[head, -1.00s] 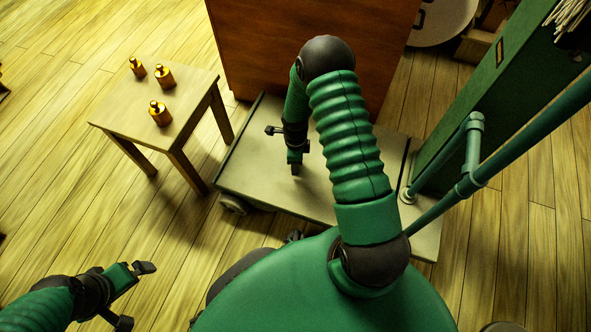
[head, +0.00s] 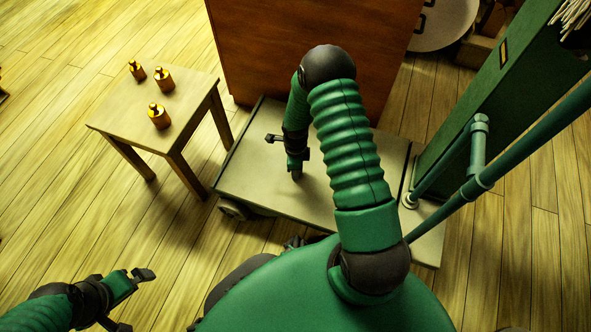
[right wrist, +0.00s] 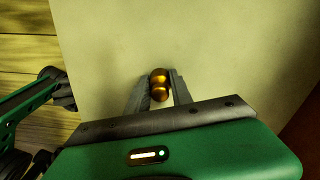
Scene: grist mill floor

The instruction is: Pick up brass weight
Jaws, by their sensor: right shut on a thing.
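A brass weight (right wrist: 159,85) sits between the two fingers of my right gripper (right wrist: 160,90) in the right wrist view, and the gripper is shut on it. In the head view my right gripper (head: 285,157) hangs over the flat cart, and its weight is hidden there. Three other brass weights stand upright on the small wooden table: one at the far left (head: 137,70), one at the far right (head: 164,79) and one nearer (head: 159,117). My left gripper (head: 131,298) is open and empty at the lower left, above the floor.
The small table (head: 126,119) stands left of the pale cart platform (head: 250,182). A large brown wooden box (head: 270,50) rises behind the cart. A green panel (head: 500,105) and green pipes stand at the right. Plank floor (head: 60,190) is clear at the left.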

